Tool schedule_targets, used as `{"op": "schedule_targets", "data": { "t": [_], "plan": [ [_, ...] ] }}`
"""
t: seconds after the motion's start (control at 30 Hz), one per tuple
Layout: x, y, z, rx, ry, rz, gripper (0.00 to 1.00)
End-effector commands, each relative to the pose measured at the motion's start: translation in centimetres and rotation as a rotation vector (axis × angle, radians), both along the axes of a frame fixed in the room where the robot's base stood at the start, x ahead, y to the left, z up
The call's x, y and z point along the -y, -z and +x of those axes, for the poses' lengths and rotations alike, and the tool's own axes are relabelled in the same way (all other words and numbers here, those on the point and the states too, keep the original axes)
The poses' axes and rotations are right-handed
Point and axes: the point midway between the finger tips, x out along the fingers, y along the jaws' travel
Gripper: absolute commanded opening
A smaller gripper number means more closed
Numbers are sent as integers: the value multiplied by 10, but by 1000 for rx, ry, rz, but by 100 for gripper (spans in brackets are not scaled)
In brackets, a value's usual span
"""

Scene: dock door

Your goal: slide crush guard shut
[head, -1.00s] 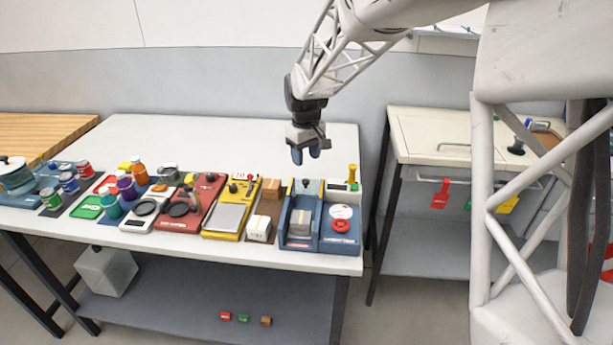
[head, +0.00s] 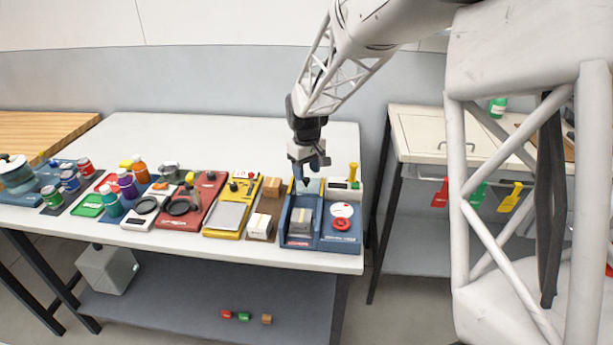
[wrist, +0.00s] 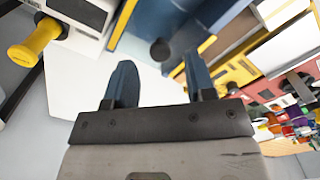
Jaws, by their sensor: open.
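The blue press-like unit (head: 322,246) stands at the table's front right edge; its blue body also shows at the top of the wrist view (wrist: 180,18). Its left bay is open at the front and holds a grey box (head: 300,222). A small dark knob (wrist: 160,50) sits at the bay's back end and seems to belong to the crush guard; the guard panel itself is not clear. My gripper (head: 309,180) points down just above the back of the unit. In the wrist view my gripper (wrist: 158,75) is open and empty, with the knob just beyond its fingertips. Contact cannot be told.
The white tabletop (head: 230,145) behind is clear.

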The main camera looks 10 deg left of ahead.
Motion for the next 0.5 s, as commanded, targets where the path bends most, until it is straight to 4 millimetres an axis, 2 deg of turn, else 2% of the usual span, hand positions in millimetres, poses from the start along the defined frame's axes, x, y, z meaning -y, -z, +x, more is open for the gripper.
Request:
{"op": "schedule_targets", "data": {
  "t": [0.2,0.5],
  "plan": [
    [0,20,0,-1,0,-1,50],
    [0,24,0,-1,0,-1,50]
  ]
}}
